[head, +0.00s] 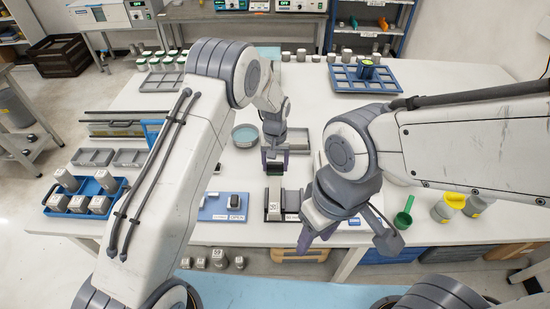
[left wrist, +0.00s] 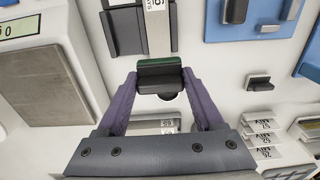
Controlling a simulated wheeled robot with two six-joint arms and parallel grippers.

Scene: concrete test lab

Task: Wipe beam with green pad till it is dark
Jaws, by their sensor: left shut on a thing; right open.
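My left gripper (head: 274,158) points down over the middle of the white table. Its purple fingers are shut on a dark block with a green layer, the green pad (left wrist: 160,63). The beam (left wrist: 158,28) is a pale grey bar with a white label, lying in a dark holder (left wrist: 125,32). It also shows in the head view (head: 274,203), just in front of the left gripper. The pad overlaps one end of the beam in the wrist view; I cannot tell whether they touch. The beam's visible surface looks light. My right gripper (head: 346,240) is open and empty near the table's front edge.
A blue board (head: 212,214) with dark-and-white blocks lies left of the beam. A blue tray (head: 58,203) of grey blocks stands further left. A round bowl (head: 245,134) and grey tray (head: 298,140) are near the left gripper. A green scoop (head: 404,216) lies at right.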

